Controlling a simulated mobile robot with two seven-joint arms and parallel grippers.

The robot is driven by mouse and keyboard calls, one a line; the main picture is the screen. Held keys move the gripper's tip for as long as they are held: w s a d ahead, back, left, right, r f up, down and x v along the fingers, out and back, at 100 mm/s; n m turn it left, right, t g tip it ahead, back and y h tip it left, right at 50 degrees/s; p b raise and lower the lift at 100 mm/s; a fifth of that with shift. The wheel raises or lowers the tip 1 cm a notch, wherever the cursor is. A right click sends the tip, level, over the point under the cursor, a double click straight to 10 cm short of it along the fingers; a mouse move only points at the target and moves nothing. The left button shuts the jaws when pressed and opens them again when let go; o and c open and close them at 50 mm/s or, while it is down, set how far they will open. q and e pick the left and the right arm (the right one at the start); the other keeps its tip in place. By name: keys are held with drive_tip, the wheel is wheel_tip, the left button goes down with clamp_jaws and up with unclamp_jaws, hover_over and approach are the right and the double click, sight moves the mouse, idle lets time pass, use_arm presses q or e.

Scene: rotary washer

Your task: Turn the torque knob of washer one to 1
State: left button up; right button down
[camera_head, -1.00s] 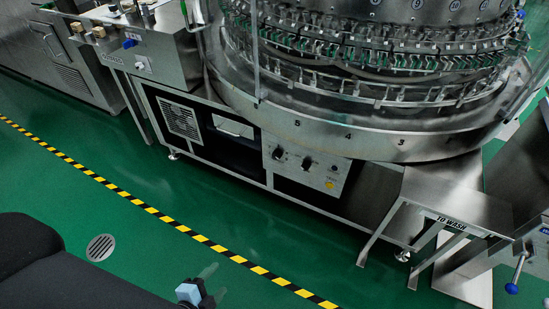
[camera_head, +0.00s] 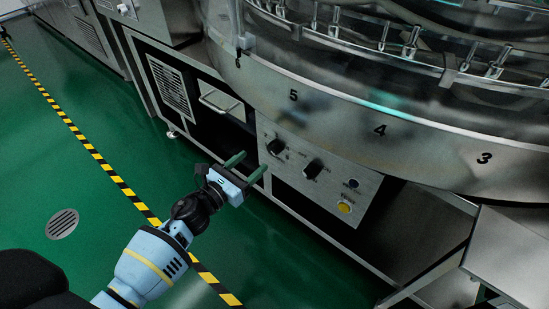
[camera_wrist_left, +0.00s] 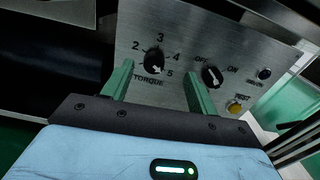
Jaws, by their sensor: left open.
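The torque knob (camera_head: 276,147) is the left black knob on the washer's metal control panel (camera_head: 340,183). In the left wrist view the torque knob (camera_wrist_left: 154,62) has the numbers 2, 3, 4 and 5 around it and TORQUE below. The 1 is not visible, and I cannot tell the exact pointer setting. My left gripper (camera_head: 246,166) is open and empty, its two green fingers pointing at the panel, in front and to the left of the knob. In the wrist view the knob appears between the fingers (camera_wrist_left: 158,88), beyond their tips. My right gripper is not in view.
The round washer rim (camera_head: 335,115) overhangs the panel. Green floor in front is clear.

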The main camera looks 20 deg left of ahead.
sight(271, 151)
use_arm(q)
drive_tip(key=shift+m, duration=0.3)
drive_tip(key=w+f+b, duration=0.1)
drive_tip(key=w, duration=0.1)
drive_tip(key=w+d+f+b, duration=0.1)
drive_tip(key=w, duration=0.1)
drive_tip(key=w+d+f+b, duration=0.1)
drive_tip(key=w, duration=0.2)
drive_tip(key=shift+f, duration=0.1)
drive_tip(key=shift+w+d, duration=0.2)
drive_tip(key=shift+w, duration=0.3)
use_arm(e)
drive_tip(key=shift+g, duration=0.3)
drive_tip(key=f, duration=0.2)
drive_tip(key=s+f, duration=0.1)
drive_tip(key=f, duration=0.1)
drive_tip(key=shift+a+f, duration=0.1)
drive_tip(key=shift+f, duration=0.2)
use_arm(q)
drive_tip(key=c, duration=1)
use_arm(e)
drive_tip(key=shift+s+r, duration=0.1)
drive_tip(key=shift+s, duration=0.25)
